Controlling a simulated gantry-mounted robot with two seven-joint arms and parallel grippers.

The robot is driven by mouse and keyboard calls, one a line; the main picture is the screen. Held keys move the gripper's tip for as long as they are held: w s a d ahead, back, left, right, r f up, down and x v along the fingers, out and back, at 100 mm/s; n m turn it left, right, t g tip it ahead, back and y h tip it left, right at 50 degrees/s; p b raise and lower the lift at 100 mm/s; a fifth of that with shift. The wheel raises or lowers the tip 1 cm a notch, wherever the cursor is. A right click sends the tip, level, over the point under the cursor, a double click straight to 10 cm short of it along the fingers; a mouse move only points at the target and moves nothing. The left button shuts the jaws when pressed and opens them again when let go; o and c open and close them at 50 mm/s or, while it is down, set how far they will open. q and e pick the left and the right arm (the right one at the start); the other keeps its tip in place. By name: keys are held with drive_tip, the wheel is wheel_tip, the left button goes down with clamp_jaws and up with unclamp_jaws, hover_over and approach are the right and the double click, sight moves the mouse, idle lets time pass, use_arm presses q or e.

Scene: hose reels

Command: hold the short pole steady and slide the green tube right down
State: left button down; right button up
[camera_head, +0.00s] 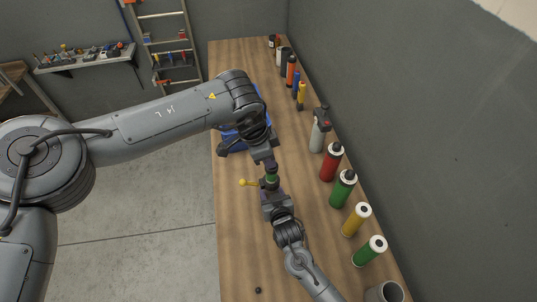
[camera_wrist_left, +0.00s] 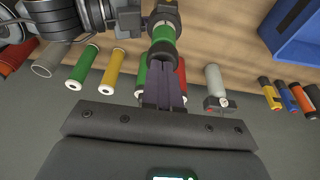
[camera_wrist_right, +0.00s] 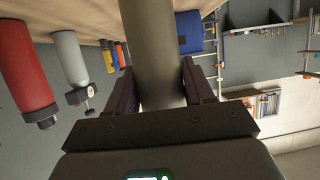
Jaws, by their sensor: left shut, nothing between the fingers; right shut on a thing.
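The green tube (camera_head: 271,179) sits around the short pole, between my two grippers in the head view. It also shows in the left wrist view (camera_wrist_left: 163,33), with a dark end towards my left fingers. My left gripper (camera_head: 269,161) is shut and empty, its fingertips at the dark end; I cannot tell whether they touch it. My right gripper (camera_head: 272,192) is shut on the short pole (camera_wrist_right: 152,50), which is a thick grey-olive cylinder in the right wrist view. The pole's foot is hidden.
Several bottles line the wall, among them a red one (camera_head: 331,162) and a green one (camera_head: 343,189). A blue crate (camera_wrist_left: 296,32) stands behind my left gripper. A yellow knob (camera_head: 243,182) sticks out left of the tube. The near left bench top is mostly clear.

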use_arm(q)
wheel_tip(320, 180, down, 4)
drive_tip(key=shift+f, duration=0.2)
drive_tip(key=shift+a+f, duration=0.1)
drive_tip(key=shift+f, duration=0.2)
use_arm(e)
drive_tip(key=shift+a, duration=0.1)
drive_tip(key=shift+w, duration=0.1)
use_arm(q)
drive_tip(key=r, duration=0.5)
drive_tip(key=shift+w+r, duration=0.1)
drive_tip(key=shift+w, duration=0.1)
drive_tip(key=v, duration=0.9)
drive_tip(key=shift+r, duration=0.45)
use_arm(e)
drive_tip(key=o, duration=1.4)
